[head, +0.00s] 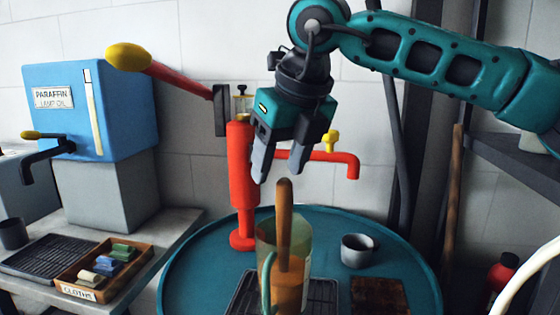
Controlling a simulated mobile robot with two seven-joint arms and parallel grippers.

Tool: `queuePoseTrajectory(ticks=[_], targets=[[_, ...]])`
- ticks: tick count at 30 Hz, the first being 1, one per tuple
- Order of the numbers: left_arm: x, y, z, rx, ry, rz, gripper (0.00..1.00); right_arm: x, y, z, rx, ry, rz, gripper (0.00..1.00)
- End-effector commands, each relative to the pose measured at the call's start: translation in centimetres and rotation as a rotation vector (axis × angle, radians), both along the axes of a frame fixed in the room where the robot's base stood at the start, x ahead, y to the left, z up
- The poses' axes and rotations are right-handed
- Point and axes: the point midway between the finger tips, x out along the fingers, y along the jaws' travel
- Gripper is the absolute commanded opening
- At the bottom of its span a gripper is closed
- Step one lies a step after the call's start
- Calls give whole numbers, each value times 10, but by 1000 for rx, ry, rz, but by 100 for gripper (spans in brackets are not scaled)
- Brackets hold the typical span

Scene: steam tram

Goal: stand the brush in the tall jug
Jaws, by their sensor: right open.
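The tall jug (302,243) is see-through and greenish, with a green handle on its left side. It stands on a dark grate on the round teal drum top. The brush (284,208) stands nearly upright in the jug, its wooden handle sticking up above the rim. Its lower end shows only dimly through the jug wall, where something orange-brown is seen. My right gripper (281,174) is open and points down just above the top of the brush handle, with nothing between its fingers. My left gripper is out of view.
A red hand pump (242,185) with a long lever stands behind the jug. A grey metal cup (358,251) and a brown mat (380,297) are to the right. A wooden cloths tray (95,288) and blue paraffin tank (110,110) are at left.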

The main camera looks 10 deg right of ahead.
Motion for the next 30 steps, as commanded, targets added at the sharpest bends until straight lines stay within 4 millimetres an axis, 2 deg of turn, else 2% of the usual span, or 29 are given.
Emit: queuePoseTrajectory(ticks=[5, 12, 18, 23, 30], targets=[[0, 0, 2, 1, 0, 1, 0, -9, -4, 24, 3, -3, -1, 56], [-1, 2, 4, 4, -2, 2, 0, -29, -12, 74, 3, -5, -1, 56], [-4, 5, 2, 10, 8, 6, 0, -41, -17, 105, 2, -2, -1, 56], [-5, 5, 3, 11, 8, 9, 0, -46, -18, 115, 1, -2, 1, 56], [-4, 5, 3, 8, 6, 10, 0, -47, -19, 117, 1, -1, 1, 56]])
